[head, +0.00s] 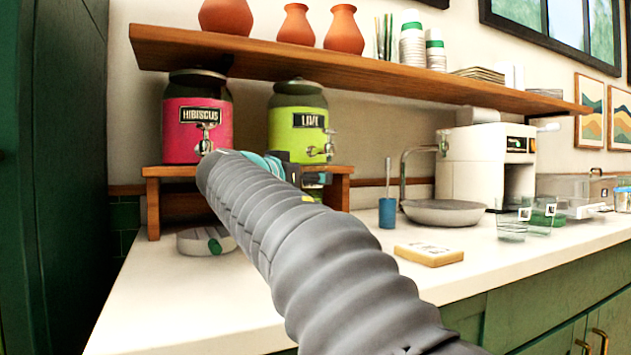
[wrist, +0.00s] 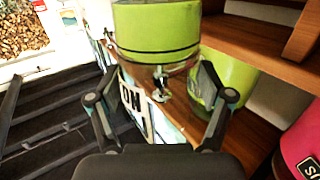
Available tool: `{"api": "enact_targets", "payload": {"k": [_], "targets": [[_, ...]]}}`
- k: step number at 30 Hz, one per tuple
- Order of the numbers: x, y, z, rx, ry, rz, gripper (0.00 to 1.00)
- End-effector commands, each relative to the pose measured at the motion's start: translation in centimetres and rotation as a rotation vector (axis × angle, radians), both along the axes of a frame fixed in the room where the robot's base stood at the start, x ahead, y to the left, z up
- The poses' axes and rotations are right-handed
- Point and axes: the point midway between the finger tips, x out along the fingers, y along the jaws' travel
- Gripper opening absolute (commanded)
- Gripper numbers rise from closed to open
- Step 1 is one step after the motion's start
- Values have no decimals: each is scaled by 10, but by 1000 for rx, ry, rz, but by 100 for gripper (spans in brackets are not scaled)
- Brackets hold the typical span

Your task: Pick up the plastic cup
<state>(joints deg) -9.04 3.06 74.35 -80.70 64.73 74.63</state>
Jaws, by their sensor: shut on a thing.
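In the wrist view the two fingers of my gripper (wrist: 158,78) stand apart, on either side of a clear plastic cup (wrist: 155,63). The cup is hard to make out, because the lime-green dispenser and its tap show behind or through it. In the head view my grey arm reaches up to the lime dispenser (head: 285,125), which has a metal tap. My gripper (head: 270,162) is mostly hidden behind the arm there, just below that tap. I cannot tell the cup's outline clearly in the head view.
A pink hibiscus dispenser (head: 183,130) stands left of the lime one on a wooden stand (head: 152,200). Clear cups (head: 512,226) stand at right on the white counter (head: 190,300). A blue cup (head: 387,212), a wooden block (head: 429,254) and a sink bowl (head: 444,212) are nearer.

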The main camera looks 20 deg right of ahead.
Motion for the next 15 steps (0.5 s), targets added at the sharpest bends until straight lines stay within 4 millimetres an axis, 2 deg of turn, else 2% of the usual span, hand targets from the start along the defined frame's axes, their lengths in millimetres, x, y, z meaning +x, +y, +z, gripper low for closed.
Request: {"api": "enact_targets", "payload": {"k": [15], "targets": [[-32, 45, 0, 0, 0, 2, 37]]}}
